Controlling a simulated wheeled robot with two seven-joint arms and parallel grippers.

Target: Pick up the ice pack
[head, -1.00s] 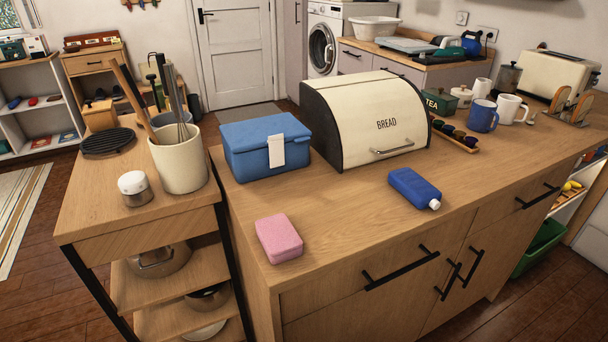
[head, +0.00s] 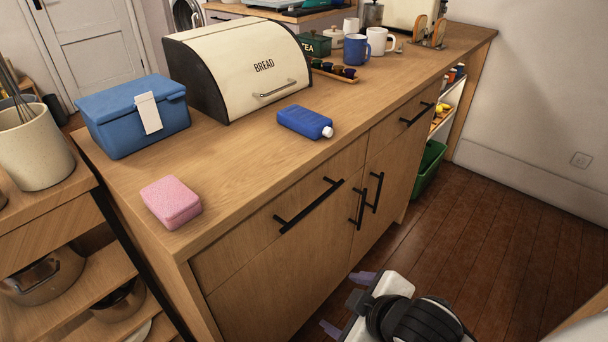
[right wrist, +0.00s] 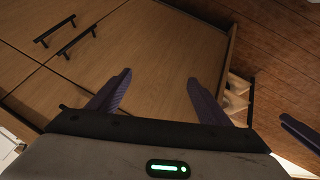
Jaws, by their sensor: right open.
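The ice pack (head: 305,122) is a flat blue slab with a white cap. It lies on the wooden counter (head: 235,155) in front of the bread box. My right gripper (head: 346,303) is at the bottom of the head view, below counter height and in front of the cabinet. It is open and empty, well apart from the ice pack. In the right wrist view, its two dark purple fingers (right wrist: 158,88) are spread, with cabinet fronts beyond them. The ice pack does not show there. My left gripper is not in the head view.
A pink sponge-like block (head: 171,202) lies near the counter's front left corner. A blue lidded box (head: 125,118) and the cream bread box (head: 235,65) stand behind. Black handles (head: 310,205) stick out from the cabinet front. The counter around the ice pack is clear.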

